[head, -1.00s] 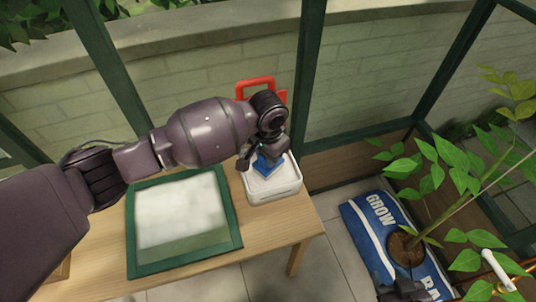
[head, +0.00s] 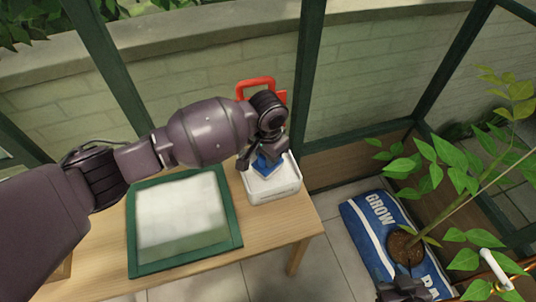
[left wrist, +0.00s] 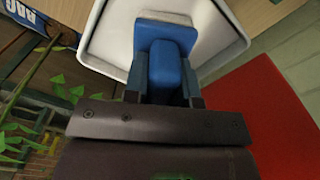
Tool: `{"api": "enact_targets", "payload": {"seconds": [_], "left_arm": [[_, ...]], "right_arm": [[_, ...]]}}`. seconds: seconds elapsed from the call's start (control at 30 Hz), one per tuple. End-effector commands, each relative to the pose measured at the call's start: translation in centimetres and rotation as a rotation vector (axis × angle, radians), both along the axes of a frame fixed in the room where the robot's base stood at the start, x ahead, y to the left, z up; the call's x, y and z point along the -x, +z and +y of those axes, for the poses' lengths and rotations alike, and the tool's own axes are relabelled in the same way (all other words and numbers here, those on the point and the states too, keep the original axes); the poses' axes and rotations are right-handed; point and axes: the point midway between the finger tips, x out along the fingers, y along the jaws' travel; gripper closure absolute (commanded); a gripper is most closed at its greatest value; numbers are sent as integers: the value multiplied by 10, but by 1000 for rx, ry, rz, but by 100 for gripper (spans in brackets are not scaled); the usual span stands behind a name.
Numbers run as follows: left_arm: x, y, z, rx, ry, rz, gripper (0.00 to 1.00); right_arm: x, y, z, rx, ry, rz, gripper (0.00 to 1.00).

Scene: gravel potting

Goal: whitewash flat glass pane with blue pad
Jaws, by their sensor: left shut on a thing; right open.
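The flat glass pane (head: 180,212) lies in a green frame (head: 135,235) on the wooden table. Most of it is covered in white, with a clearer strip along the near edge. My left gripper (head: 257,160) is shut on the blue pad (head: 268,165), over the white tub (head: 275,188). In the left wrist view the blue pad (left wrist: 168,50) sits between the fingers, over the tub's white inside (left wrist: 215,40). I cannot tell whether it touches the whitewash. My right gripper (head: 402,290) is low at the bottom edge, open, away from the table.
A red object with a handle (head: 257,85) stands behind the tub. The wooden table (head: 275,230) has bare room right of the frame.

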Motion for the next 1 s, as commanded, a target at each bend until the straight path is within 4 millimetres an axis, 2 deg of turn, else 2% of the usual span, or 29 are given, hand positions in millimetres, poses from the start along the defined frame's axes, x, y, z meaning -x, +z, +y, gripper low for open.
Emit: {"api": "enact_targets", "payload": {"seconds": [0.1, 1.0], "left_arm": [[-2, 13, 0, 1, 1, -9, 97], [-2, 66, -1, 3, 1, -10, 97]], "right_arm": [[-5, 11, 0, 0, 0, -20, 55], [-25, 67, 1, -1, 1, -113, 55]]}}
